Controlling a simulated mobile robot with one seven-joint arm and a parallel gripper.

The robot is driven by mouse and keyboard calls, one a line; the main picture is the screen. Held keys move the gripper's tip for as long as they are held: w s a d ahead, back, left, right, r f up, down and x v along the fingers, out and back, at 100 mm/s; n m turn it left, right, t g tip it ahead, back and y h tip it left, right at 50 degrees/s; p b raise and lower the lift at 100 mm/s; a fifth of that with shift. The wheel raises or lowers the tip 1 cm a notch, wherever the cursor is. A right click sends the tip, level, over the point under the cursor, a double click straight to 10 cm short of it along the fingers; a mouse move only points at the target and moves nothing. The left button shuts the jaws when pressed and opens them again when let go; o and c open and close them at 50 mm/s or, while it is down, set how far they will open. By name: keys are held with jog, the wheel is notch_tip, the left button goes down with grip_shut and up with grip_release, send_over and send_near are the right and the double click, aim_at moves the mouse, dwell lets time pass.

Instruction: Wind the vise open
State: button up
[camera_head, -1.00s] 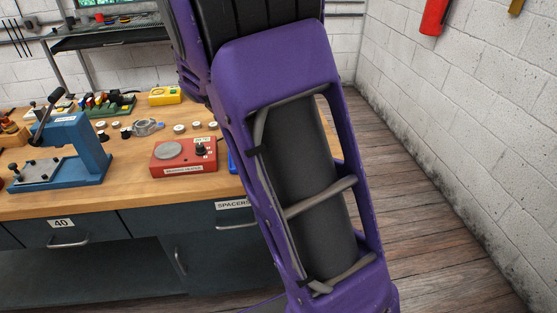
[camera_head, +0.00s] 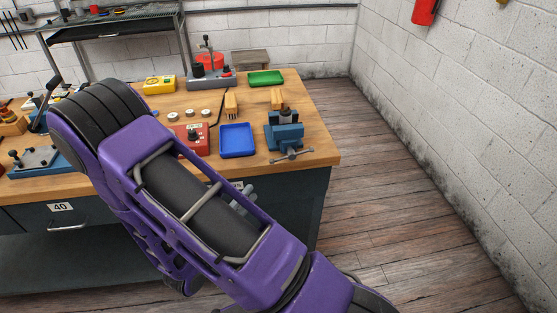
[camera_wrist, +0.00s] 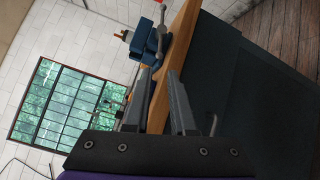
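The blue vise (camera_head: 285,135) stands at the right front corner of the wooden workbench, with its bar handle (camera_head: 292,155) at the front, by the bench edge. A dark, partly copper-coloured part (camera_head: 287,114) shows at the top of the vise; I cannot tell how firmly it is gripped. In the wrist view the vise (camera_wrist: 152,42) appears tilted, beyond my fingers. My gripper (camera_wrist: 158,88) is open and empty, its two grey fingers apart, pointing toward the vise and bench edge without touching them.
A blue tray (camera_head: 237,141) lies left of the vise, beside a red heater unit (camera_head: 190,139). The workbench (camera_head: 325,157) ends just right of the vise, with open floor (camera_head: 400,220) beyond.

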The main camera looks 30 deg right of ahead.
aim_at(278, 160)
jog(key=p+x, duration=0.1)
jog(key=x, duration=1.5)
grip_shut()
